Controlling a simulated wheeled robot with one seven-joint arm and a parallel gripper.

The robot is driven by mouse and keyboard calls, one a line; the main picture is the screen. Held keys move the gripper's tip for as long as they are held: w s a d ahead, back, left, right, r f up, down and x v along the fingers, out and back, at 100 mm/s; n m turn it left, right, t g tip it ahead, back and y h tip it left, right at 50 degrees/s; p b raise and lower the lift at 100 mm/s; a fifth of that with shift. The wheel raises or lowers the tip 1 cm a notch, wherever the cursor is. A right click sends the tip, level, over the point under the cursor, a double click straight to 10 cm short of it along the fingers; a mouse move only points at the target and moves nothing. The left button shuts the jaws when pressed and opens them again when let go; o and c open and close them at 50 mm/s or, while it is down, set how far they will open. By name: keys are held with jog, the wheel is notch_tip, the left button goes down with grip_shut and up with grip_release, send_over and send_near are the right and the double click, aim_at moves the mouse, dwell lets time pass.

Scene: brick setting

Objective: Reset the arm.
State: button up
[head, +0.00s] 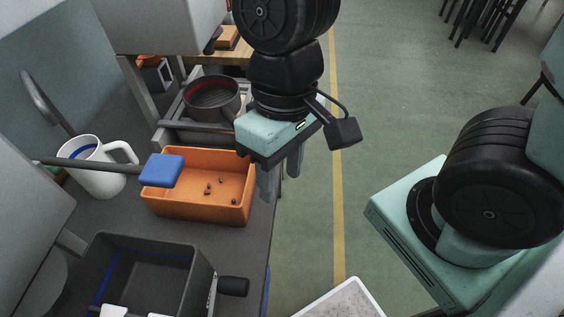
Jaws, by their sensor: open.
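My gripper (281,176) hangs at the end of my arm in the upper middle of the head view, below a mint-green body. Its fingers point down and are apart, with nothing seen between them. It is beside the right end of an orange bin (245,206), near the counter's right edge. A small black camera-like box (344,133) sticks out on the right of the gripper's wrist. Part of the fingers is hidden by the gripper body.
The counter (215,262) holds a white pitcher (97,182), a blue-headed tool (163,170) over the orange bin, a dark pan (212,97) and a dark square container (150,275) with a handle. A white-topped surface (342,302) is at the bottom. Green floor (385,90) is open at right.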

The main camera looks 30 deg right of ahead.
jog(key=n, duration=0.1)
jog(key=r+n+t, duration=0.1)
jog(key=n, duration=0.1)
jog(key=shift+h, duration=0.3)
dwell(0.9)
